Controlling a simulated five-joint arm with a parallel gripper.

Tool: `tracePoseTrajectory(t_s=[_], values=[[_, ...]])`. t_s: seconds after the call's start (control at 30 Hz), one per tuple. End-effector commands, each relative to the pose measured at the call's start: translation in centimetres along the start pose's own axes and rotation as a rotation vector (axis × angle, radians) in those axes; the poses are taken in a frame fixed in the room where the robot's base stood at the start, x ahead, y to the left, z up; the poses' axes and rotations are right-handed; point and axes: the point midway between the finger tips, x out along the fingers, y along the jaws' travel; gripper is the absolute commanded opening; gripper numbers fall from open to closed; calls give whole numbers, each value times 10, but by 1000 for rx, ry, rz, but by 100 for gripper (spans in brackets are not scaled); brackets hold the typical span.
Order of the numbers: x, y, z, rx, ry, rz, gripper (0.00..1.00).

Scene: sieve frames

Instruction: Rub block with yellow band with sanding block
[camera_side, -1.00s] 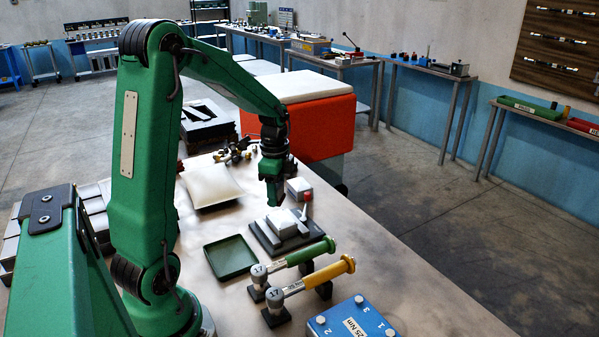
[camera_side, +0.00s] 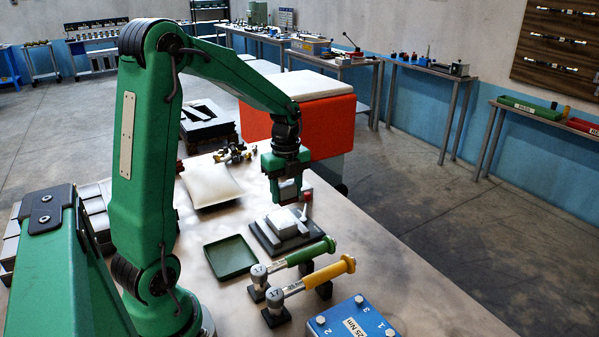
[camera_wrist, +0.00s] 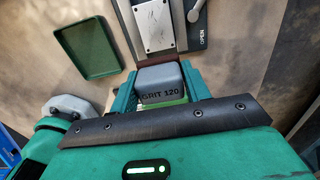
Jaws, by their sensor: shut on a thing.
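My gripper (camera_side: 287,192) is above the table, just behind the clamping fixture. In the wrist view my gripper (camera_wrist: 160,88) is shut on a grey sanding block (camera_wrist: 160,76) marked GRIT 120, one green jaw on each side. A dark reddish edge shows at the block's far side. A pale metal workpiece (camera_wrist: 163,24) lies in the fixture ahead of the sanding block; it also shows in the side view (camera_side: 284,222). I cannot make out a yellow band on it. Whether the sanding block touches anything is unclear.
The fixture has a dark base (camera_side: 262,238) and a red-knobbed lever (camera_side: 307,197), with OPEN written beside it. A green tray (camera_side: 230,257) is left of it. Green-handled (camera_side: 305,252) and yellow-handled (camera_side: 325,273) tools lie in front. A pale cushion (camera_side: 209,186) is behind.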

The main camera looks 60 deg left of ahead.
Motion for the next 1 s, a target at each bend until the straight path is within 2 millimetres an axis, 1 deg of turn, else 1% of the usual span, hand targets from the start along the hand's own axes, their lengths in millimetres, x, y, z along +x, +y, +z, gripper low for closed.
tracePoseTrajectory(t_s=[0.13,0.27,0.87,0.97,1.0], values=[[4,0,0,-1,1,1,28],[13,0,0,-2,1,2,28],[67,0,0,-4,1,2,28],[81,1,0,-4,2,4,28],[82,0,5,-6,1,2,26]])
